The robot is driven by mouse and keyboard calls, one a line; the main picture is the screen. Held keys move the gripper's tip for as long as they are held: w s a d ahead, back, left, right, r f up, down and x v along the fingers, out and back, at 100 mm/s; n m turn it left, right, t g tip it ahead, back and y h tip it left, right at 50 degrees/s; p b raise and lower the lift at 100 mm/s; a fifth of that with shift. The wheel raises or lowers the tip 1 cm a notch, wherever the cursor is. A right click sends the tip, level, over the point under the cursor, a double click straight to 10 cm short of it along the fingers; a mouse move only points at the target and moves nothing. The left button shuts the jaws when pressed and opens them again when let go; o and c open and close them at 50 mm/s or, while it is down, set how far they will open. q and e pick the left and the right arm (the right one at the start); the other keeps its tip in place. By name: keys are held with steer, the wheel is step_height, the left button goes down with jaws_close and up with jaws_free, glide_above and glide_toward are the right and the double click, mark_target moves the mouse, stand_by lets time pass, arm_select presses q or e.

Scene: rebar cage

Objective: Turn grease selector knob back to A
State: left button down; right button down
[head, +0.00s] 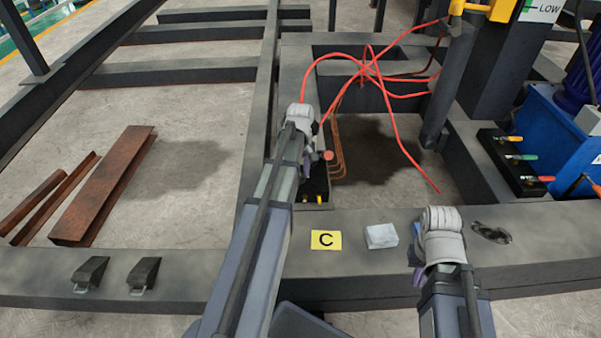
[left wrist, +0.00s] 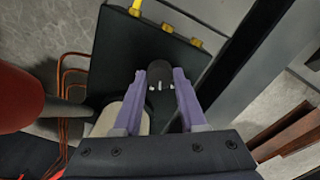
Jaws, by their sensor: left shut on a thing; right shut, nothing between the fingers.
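The grease selector knob (left wrist: 159,72) is a small dark knob with white marks near it, seen in the left wrist view. It is on a dark box (left wrist: 118,48) with yellow fittings along one edge. My left gripper (left wrist: 160,92) has its purple fingers on either side of the knob and is shut on it. In the head view my left arm hides the knob, and the dark box shows only in part (head: 317,186). I cannot read any letter at the knob. My right gripper (head: 421,252) is shut and empty above the front beam, with its fingertips mostly hidden.
A yellow card marked C (head: 326,240) and a pale folded cloth (head: 381,236) lie on the front beam (head: 550,232). Red hoses (head: 395,140) and copper pipes (head: 338,150) run beside the box. A valve block with coloured handles (head: 505,160) stands at the right.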

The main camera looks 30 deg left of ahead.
stand_by(0.5)
arm_select(q)
steer(key=shift+c, duration=2.3)
jaws_free()
steer(key=shift+r, duration=0.2)
step_height(320, 180, up, 7)
steer(key=p, duration=0.7)
steer(key=shift+r+p, duration=0.2)
steer(key=shift+p, duration=0.2)
